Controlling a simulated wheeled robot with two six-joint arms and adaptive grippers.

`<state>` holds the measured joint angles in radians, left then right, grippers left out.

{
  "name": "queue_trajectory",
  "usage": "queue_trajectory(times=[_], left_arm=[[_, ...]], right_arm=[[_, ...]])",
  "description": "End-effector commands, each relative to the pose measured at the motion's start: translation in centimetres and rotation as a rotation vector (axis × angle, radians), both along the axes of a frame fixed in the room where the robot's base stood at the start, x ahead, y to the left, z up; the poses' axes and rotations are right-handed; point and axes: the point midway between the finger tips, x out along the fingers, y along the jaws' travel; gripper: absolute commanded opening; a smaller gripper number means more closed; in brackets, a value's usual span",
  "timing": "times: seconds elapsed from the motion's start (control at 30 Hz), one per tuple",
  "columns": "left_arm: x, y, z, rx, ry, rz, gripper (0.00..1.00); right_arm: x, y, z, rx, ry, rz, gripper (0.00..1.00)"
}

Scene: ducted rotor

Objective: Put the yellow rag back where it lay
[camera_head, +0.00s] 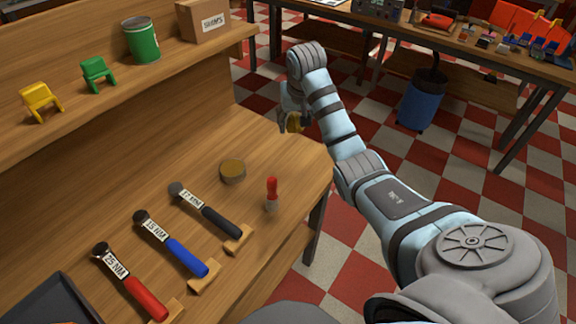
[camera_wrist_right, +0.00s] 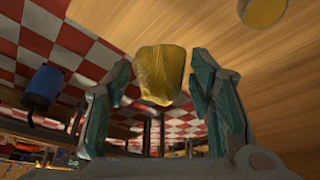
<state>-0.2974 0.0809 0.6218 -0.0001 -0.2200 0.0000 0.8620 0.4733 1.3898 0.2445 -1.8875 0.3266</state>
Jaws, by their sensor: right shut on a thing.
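The yellow rag (camera_wrist_right: 158,76) is a bunched cloth between the fingers of my right gripper (camera_wrist_right: 163,98) in the right wrist view. In the head view my right gripper (camera_head: 292,110) is shut on the rag (camera_head: 294,123), beyond the far right corner of the wooden bench (camera_head: 285,150). Much of the rag is hidden by the gripper in the head view. My left gripper is not in view.
A round tin (camera_head: 233,171), a red-handled tool (camera_head: 272,194) and torque wrenches (camera_head: 205,211) lie on the bench.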

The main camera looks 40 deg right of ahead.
Motion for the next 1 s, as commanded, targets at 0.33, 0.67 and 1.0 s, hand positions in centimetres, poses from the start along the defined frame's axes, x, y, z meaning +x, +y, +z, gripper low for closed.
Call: queue_trajectory(times=[0.33, 0.67, 1.0], left_arm=[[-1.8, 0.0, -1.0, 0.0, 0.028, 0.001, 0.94], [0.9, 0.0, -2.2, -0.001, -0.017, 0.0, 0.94], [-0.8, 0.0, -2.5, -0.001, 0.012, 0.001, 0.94]], right_arm=[[1.2, 0.3, -11.2, 0.001, 0.006, 0.016, 0.04], [1.2, 0.1, -18.0, 0.0, 0.009, 0.01, 0.04], [1.1, 0.0, -19.6, -0.001, 0.005, 0.011, 0.04]])
